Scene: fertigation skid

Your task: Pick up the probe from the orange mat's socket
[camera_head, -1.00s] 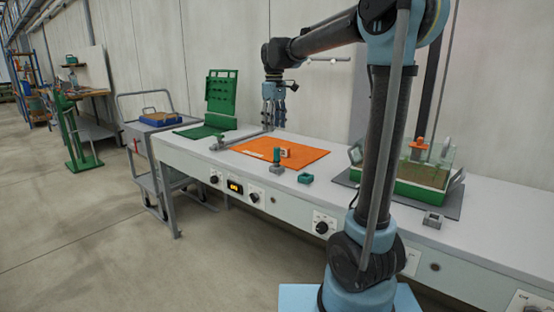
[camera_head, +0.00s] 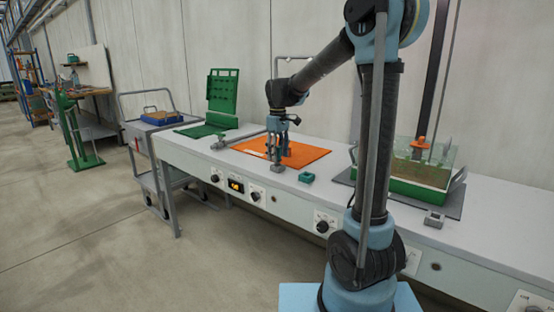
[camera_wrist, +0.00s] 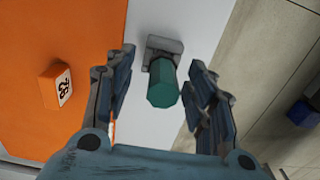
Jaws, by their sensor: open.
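The probe (camera_wrist: 163,85) shows in the wrist view as a teal, faceted handle seen from above. It stands in a small grey square socket (camera_wrist: 165,45), which is on the pale bench top just beside the edge of the orange mat (camera_wrist: 70,25). My gripper (camera_wrist: 162,78) is open, with one finger on each side of the handle and a gap on both sides. In the head view my gripper (camera_head: 280,158) points down over the socket (camera_head: 278,167) at the mat's front edge, and its fingers largely hide the probe.
An orange block with a printed label (camera_wrist: 57,82) lies on the mat. A small teal holder (camera_head: 306,177) and a grey square block (camera_head: 434,219) are to the right on the bench. A green tray with a clear box (camera_head: 417,187) stands farther right.

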